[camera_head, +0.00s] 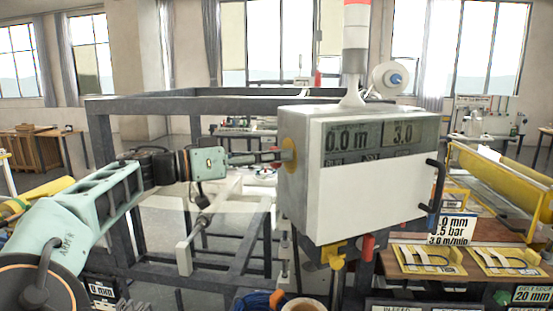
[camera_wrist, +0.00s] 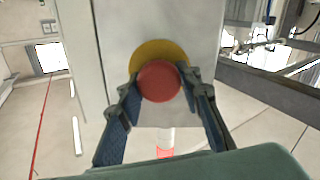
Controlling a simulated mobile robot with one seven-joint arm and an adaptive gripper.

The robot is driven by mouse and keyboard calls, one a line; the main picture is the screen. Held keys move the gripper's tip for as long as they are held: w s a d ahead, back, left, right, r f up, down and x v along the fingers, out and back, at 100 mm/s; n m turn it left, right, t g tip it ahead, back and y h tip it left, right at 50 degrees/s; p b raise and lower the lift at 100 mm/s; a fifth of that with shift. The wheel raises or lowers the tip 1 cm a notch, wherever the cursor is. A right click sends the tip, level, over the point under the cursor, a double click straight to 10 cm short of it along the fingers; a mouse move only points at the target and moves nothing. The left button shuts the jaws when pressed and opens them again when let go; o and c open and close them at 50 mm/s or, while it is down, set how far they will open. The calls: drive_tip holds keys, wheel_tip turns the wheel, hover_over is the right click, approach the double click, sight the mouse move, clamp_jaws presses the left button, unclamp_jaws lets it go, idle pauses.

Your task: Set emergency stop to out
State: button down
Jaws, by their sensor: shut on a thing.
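The emergency stop is a round red button (camera_wrist: 159,81) on a yellow disc, fixed to the side of the white control box (camera_head: 372,190). In the wrist view, my gripper (camera_wrist: 160,84) has one finger on each side of the red button and is shut on it. In the head view, the yellow disc (camera_head: 288,155) shows on the box's left face, and my gripper (camera_head: 280,157) reaches it from the left. The fingers hide most of the button there. I cannot tell from these views whether the button is pressed in or out.
A grey metal frame (camera_head: 200,104) stands behind and below my arm. A signal tower (camera_head: 356,40) rises from the box, and a black handle (camera_head: 434,190) juts from its right. Yellow trays (camera_head: 430,260) lie on a table at the lower right.

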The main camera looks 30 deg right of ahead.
drive_tip(key=shift+w+a, duration=0.1)
drive_tip(key=shift+a, duration=0.3)
drive_tip(key=c, duration=1.7)
unclamp_jaws()
drive_tip(key=o, duration=0.3)
drive_tip(key=shift+a, duration=0.2)
drive_tip(key=shift+o, duration=0.2)
drive_tip(key=shift+d, duration=0.1)
drive_tip(key=a, duration=1.2)
drive_tip(key=shift+w, duration=0.4)
